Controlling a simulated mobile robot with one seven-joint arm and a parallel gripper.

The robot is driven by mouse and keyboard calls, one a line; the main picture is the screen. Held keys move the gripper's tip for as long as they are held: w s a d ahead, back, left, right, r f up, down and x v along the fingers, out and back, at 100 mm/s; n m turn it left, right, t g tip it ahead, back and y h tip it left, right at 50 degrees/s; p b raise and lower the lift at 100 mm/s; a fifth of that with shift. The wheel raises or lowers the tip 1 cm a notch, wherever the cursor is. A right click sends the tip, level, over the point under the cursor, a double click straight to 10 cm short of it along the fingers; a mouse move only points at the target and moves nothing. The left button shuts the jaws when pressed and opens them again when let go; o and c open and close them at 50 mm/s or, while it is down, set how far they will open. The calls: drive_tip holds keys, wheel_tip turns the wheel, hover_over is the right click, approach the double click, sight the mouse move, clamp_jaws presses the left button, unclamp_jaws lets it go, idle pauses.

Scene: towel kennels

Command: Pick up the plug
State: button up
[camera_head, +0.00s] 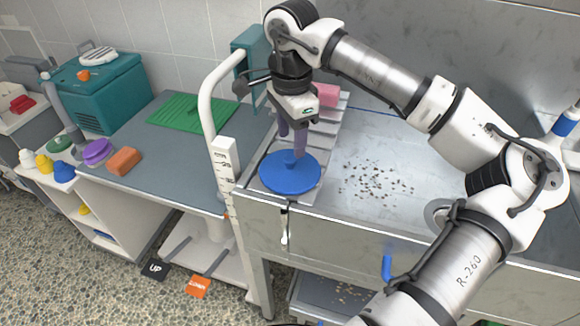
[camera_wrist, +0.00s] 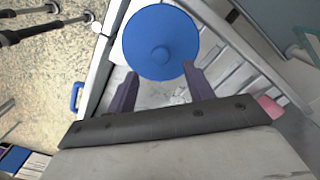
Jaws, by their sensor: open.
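The plug is a round blue disc (camera_head: 290,174) with a small raised knob in its middle. It lies flat on the grey slatted ledge at the left end of the metal sink. In the wrist view the plug (camera_wrist: 160,30) is at top centre, with its knob just beyond the line between my fingertips. My gripper (camera_head: 294,150) is above the plug, pointing down, with its two purple-grey fingers apart. In the wrist view my gripper (camera_wrist: 159,72) is open, with nothing between the fingers. Whether a fingertip touches the plug I cannot tell.
A pink block (camera_head: 327,95) lies behind on the slats. Dark specks (camera_head: 378,180) are scattered on the metal basin floor to the right. A white post (camera_head: 212,110) stands left of the sink. The grey table (camera_head: 165,165) holds a green mat (camera_head: 190,112) and an orange block (camera_head: 124,161).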

sight(290, 157)
wheel_tip(290, 157, down, 5)
drive_tip(key=shift+a+f+p, duration=0.15)
drive_tip(key=shift+p, duration=0.5)
drive_tip(key=shift+c, duration=0.3)
drive_tip(key=c, duration=1)
drive_tip(key=shift+c, duration=0.2)
drive_tip(key=shift+r, duration=0.2)
